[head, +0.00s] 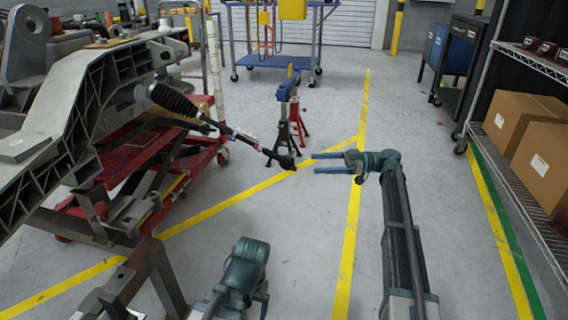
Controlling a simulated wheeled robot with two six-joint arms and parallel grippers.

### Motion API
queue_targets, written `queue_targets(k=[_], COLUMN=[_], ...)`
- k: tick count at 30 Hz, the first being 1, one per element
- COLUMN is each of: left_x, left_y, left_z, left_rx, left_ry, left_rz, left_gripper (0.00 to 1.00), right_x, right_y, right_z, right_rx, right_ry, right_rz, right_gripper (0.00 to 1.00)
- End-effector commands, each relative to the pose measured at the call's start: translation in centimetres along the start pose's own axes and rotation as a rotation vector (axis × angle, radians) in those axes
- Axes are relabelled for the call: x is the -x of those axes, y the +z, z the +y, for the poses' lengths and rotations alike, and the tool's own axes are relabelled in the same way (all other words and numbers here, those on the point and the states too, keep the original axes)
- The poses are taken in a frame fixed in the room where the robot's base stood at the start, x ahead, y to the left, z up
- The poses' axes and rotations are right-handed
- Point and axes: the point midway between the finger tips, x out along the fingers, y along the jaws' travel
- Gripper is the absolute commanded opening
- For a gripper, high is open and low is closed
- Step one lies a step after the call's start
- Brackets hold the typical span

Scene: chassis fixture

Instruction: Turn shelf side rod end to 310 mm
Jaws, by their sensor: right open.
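The tie rod runs from a black ribbed boot (174,99) on the grey chassis part (75,110) down and right to a dark rod end (281,158). No length marking is readable.
A red lift cart (140,165) stands under the chassis. Red and blue stands (289,112) are on the floor behind the rod end. A shelf with cardboard boxes (523,117) is on the right. Yellow-lined grey floor lies clear between.

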Motion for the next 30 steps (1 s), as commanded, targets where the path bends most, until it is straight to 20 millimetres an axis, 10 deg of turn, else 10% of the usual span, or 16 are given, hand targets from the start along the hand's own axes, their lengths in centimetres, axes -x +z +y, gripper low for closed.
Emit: queue_targets(k=[8,30], left_x=[0.0,0.0], left_y=[0.0,0.0], left_z=[0.0,0.0], left_rx=[0.000,0.000], left_ry=[0.000,0.000], left_rz=[0.000,0.000], left_gripper=[0.84,0.84], right_x=[-0.8,-12.9], right_y=[-0.1,-0.2], right_z=[0.0,0.0], right_rx=[0.008,0.006], right_ry=[-0.001,0.000], right_rz=[0.007,0.005], right_gripper=[0.84,0.84])
